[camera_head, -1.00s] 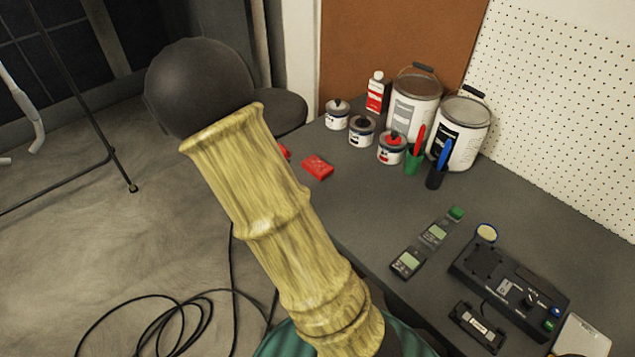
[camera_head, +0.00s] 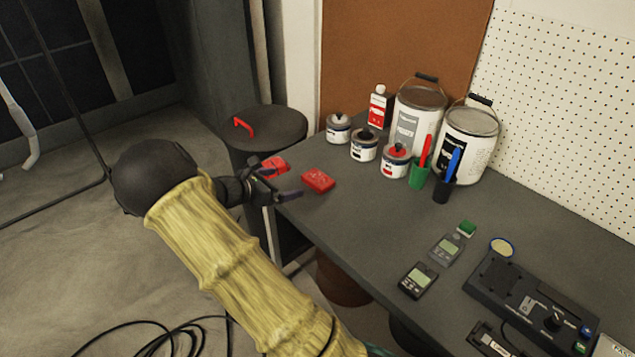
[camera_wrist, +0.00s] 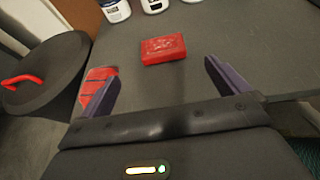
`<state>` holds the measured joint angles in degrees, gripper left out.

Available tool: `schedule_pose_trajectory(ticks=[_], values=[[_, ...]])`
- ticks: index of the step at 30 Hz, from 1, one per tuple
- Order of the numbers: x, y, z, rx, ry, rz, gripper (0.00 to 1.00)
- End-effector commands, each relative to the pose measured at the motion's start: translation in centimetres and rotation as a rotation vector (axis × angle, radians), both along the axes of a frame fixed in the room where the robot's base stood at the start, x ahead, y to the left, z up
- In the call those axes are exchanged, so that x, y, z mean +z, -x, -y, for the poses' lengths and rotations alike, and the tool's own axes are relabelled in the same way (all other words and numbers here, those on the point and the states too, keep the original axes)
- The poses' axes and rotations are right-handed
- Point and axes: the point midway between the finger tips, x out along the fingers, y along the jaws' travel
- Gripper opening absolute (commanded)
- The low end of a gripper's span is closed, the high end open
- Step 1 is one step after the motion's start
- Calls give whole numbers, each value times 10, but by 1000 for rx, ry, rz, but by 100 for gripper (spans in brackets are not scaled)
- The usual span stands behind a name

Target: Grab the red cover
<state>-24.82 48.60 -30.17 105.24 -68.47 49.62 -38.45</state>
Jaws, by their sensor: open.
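Two red pieces lie near the left corner of the grey table. One is a red block (camera_head: 318,181) with a raised top; it also shows in the wrist view (camera_wrist: 163,49), ahead of my fingers and between their lines. The other is a red piece with dark lines (camera_head: 274,166) at the table's edge, partly behind my left finger in the wrist view (camera_wrist: 93,88). I cannot tell for sure which is the cover. My gripper (camera_head: 279,182) is open and empty at the table's corner; its purple fingers are spread in the wrist view (camera_wrist: 160,75), apart from the red block.
A dark round bin with a red handle (camera_head: 265,128) stands left of the table. Small cans (camera_head: 364,146), large paint buckets (camera_head: 467,145) and pen cups (camera_head: 419,172) stand at the back. Handheld meters (camera_head: 418,281) lie toward the right front. The table (camera_head: 370,220) between is clear.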

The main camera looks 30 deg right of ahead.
Motion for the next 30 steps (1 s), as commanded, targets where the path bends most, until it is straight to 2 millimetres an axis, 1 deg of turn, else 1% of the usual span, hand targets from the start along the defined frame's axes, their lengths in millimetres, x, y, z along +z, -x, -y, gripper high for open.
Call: schedule_pose_trajectory(ticks=[1, 3, 12, 15, 19, 28, 30], values=[[-6, -1, 10, -4, 1, 0, 100], [-10, -3, 21, -4, 0, 1, 100], [-31, -10, 68, -2, 0, 0, 100], [-36, -13, 81, -2, -1, 1, 100], [-38, -14, 89, -1, 0, 3, 100], [-39, -15, 88, 1, -1, 2, 100], [-41, -15, 91, 1, -1, 1, 100]])
